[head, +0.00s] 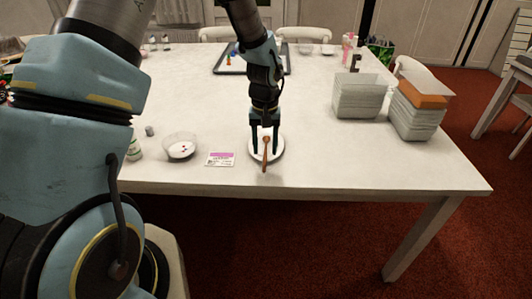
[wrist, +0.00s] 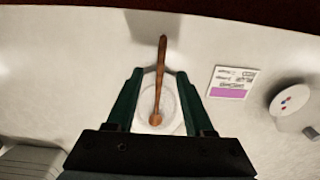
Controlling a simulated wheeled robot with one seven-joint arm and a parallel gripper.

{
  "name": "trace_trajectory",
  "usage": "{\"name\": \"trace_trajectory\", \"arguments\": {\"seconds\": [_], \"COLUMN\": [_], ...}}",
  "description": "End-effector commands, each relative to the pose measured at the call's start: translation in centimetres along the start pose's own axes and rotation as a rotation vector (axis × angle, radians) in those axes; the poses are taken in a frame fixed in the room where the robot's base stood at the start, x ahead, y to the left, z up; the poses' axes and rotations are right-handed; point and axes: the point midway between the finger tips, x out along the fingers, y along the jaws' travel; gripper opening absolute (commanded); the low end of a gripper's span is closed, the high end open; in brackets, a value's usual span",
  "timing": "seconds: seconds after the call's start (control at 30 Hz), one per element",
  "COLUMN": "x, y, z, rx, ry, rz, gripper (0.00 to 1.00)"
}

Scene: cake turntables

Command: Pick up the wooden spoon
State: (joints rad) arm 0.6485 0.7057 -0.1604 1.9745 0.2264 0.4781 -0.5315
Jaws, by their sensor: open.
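The wooden spoon (head: 266,153) lies across a small white plate (head: 280,148) near the table's front edge, its handle reaching past the rim toward that edge. In the wrist view the spoon (wrist: 160,80) runs lengthwise between the two fingers, with its round bowl end nearest the gripper body. My gripper (head: 265,151) points down over the plate, with one finger on each side of the spoon. The fingers of my gripper (wrist: 163,72) stand apart, with a gap on both sides of the spoon. I cannot tell the exact height of the fingertips above the plate.
Stacked containers (head: 360,97) and a stack with an orange top (head: 420,105) stand to the right. A dark tray (head: 222,66) lies behind. The table's front right is clear.

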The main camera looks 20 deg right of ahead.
Motion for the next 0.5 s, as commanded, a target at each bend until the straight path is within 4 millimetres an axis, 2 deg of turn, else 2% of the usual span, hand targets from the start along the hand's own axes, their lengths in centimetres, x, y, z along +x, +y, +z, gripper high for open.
{"name": "trace_trajectory", "arguments": {"seconds": [0.3, 0.5], "x": [3.7, 5.0], "y": [-0.1, -0.1], "z": [-0.1, -0.1], "rx": [0.0, 0.001], "ry": [-0.004, 0.0], "rz": [-0.001, -0.001], "gripper": [0.53, 0.53]}}
